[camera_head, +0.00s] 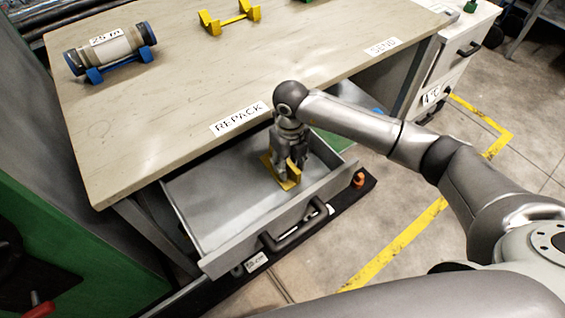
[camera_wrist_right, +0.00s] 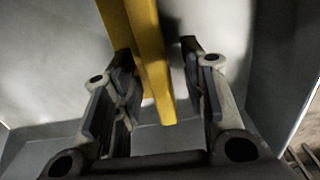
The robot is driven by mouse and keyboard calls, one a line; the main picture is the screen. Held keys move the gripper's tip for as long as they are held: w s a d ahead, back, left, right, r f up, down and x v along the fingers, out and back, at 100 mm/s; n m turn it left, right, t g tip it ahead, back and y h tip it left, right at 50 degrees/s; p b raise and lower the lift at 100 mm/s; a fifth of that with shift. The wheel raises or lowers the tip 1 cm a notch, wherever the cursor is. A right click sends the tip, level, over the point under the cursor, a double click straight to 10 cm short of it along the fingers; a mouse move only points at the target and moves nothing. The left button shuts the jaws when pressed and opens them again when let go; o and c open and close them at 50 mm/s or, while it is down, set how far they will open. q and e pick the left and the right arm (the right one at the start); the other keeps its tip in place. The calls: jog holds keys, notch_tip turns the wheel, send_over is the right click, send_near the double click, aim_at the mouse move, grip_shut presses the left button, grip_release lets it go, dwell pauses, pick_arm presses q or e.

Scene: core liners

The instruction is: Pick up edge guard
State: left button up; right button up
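The edge guard (camera_head: 279,170) is a yellow angled piece in the open grey drawer (camera_head: 210,217) under the table. My right gripper (camera_head: 289,177) reaches down into the drawer at the guard and partly hides it. In the right wrist view the yellow guard (camera_wrist_right: 146,50) runs from the top edge down between the two fingers of my right gripper (camera_wrist_right: 165,90). The fingers are apart, with a clear gap to the right finger. The guard is close to the left finger; I cannot tell whether they touch. My left gripper is not in view.
The table (camera_head: 180,100) stands right behind and above the drawer. It carries a grey cylinder (camera_head: 108,48) on blue supports and a yellow stand (camera_head: 230,17). The drawer's front wall (camera_head: 235,250) and black handle (camera_head: 293,228) face me. The drawer's left part is empty.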

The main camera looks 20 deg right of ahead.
grip_shut()
jog(key=shift+r, duration=0.1)
